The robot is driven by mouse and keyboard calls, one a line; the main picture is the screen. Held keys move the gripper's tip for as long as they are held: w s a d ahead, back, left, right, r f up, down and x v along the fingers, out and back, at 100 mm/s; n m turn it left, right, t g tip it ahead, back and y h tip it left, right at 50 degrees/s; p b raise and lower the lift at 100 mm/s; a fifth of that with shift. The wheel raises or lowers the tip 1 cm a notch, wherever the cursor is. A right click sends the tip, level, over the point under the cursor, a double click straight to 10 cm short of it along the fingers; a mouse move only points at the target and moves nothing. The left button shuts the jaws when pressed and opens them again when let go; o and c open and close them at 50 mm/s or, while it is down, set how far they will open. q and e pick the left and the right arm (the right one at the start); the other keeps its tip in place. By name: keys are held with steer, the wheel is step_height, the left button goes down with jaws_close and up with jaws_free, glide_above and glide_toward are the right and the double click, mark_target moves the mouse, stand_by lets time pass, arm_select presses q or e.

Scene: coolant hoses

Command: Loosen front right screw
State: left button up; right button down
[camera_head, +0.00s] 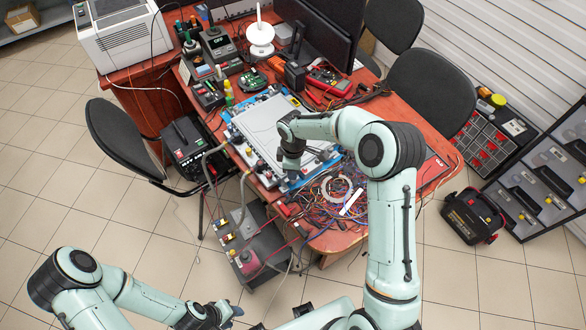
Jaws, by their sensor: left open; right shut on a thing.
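A light grey plate (272,124) in a blue frame lies on the red-brown table, with small fittings along its edges. My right gripper (290,174) points down at the front right corner of the plate. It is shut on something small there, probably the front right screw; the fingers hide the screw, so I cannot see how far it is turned. My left gripper (228,312) is open and empty, low over the floor at the bottom, well away from the table.
A tangle of coloured wires (325,200) lies right of the plate on the table (425,175). A monitor (318,35) and several instruments stand behind. Hoses run from the front edge to a grey box (250,245) below. A chair (120,140) stands at left. Floor at left is free.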

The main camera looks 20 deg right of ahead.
steer(key=c, duration=1)
jaws_free()
step_height(320, 180, up, 14)
steer(key=shift+f+p, duration=0.25)
steer(key=shift+p, duration=0.2)
